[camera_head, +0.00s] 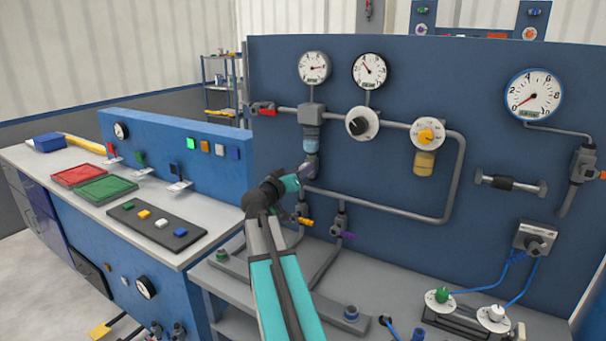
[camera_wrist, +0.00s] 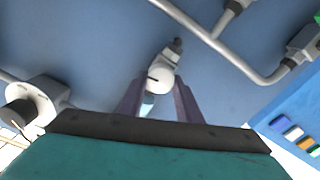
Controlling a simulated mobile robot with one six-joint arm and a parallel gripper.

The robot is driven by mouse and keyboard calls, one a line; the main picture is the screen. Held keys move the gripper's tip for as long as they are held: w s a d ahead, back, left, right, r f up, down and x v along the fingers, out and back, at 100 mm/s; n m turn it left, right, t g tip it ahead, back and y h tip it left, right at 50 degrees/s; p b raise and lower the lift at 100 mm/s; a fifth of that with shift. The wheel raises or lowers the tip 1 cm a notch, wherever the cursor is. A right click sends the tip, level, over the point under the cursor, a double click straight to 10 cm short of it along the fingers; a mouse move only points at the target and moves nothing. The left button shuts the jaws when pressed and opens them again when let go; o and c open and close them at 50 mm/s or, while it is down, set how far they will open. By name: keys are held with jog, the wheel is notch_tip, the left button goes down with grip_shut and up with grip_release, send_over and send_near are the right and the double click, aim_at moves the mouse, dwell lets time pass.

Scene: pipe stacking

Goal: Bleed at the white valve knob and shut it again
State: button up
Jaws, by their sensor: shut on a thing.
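The white valve knob (camera_wrist: 160,78) is round with a dark line across its face. In the wrist view it sits between the fingertips of my gripper (camera_wrist: 158,88), which is shut on it. In the head view my gripper (camera_head: 306,171) reaches the lower end of a grey fitting with a light blue band (camera_head: 311,146), on the pipe below the left gauge. There the knob is hidden by my gripper and wrist.
A grey pipe (camera_head: 380,209) loops below the fitting. A black-knobbed regulator (camera_head: 359,124) and an orange-knobbed one (camera_head: 427,134) are to the right. Two gauges (camera_head: 314,67) (camera_head: 370,71) sit above. Small orange (camera_head: 304,221) and purple (camera_head: 346,235) valve handles stand below my gripper.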

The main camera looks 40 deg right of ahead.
jog(key=shift+w+f+n, duration=0.1)
jog(key=shift+f+n, duration=0.1)
jog(key=shift+n, duration=3.85)
jog(key=shift+w+f+n, duration=0.1)
jog(key=shift+f+n, duration=0.05)
jog(key=shift+n, duration=3.9)
jog(key=o, duration=1)
jog(key=shift+o, duration=0.2)
jog(key=shift+s+a, duration=0.1)
jog(key=shift+a, duration=0.05)
jog(key=b+v, duration=0.2)
jog(key=v, duration=1.1)
jog(key=shift+a, duration=0.35)
